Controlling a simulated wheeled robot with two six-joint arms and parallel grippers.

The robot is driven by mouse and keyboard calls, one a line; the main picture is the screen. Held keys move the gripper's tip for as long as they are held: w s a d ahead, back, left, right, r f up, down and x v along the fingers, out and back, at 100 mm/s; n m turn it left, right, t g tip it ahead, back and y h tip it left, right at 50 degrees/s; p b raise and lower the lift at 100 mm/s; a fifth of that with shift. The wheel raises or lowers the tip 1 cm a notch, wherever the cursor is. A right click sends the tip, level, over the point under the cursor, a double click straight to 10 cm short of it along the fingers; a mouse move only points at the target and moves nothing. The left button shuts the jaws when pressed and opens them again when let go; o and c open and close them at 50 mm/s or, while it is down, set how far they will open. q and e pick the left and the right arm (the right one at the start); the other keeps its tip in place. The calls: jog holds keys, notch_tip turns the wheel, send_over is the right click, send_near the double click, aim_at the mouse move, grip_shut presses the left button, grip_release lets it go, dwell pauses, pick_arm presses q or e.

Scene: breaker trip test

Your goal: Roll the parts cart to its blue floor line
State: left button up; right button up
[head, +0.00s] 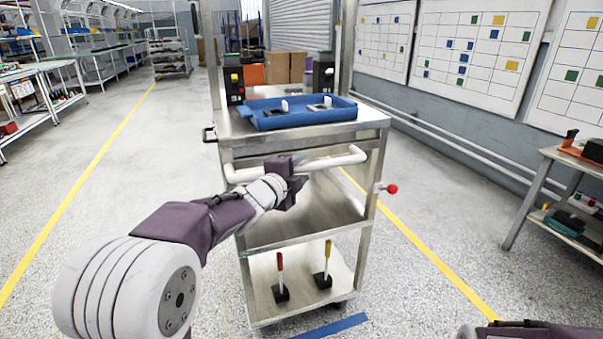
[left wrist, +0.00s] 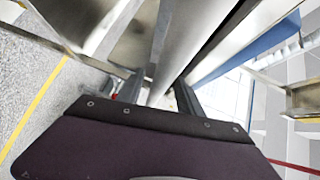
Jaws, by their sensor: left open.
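The parts cart (head: 300,238) stands in front of me, a metal frame with shelves and a white push handle (head: 335,160) on its near side. My left gripper (head: 297,178) is at the middle of the handle, with its jaws open. In the left wrist view, the left gripper's fingers (left wrist: 158,95) stand apart with a pale bar between them, which looks like the handle. Whether they touch it I cannot tell. A blue floor line (head: 335,327) shows at the cart's near bottom edge, partly hidden. My right gripper is out of view.
A blue tray (head: 300,121) lies on the cart top. Red and yellow handled levers (head: 281,275) stand on its lower shelf. A red knob (head: 392,189) sticks out at its right. Workbenches (head: 570,185) flank both sides; yellow lines (head: 75,190) mark the open floor.

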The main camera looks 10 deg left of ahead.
pick_arm(q)
jog(key=shift+w, duration=0.25)
grip_shut()
jog(key=shift+f, duration=0.1)
dwell(1.2)
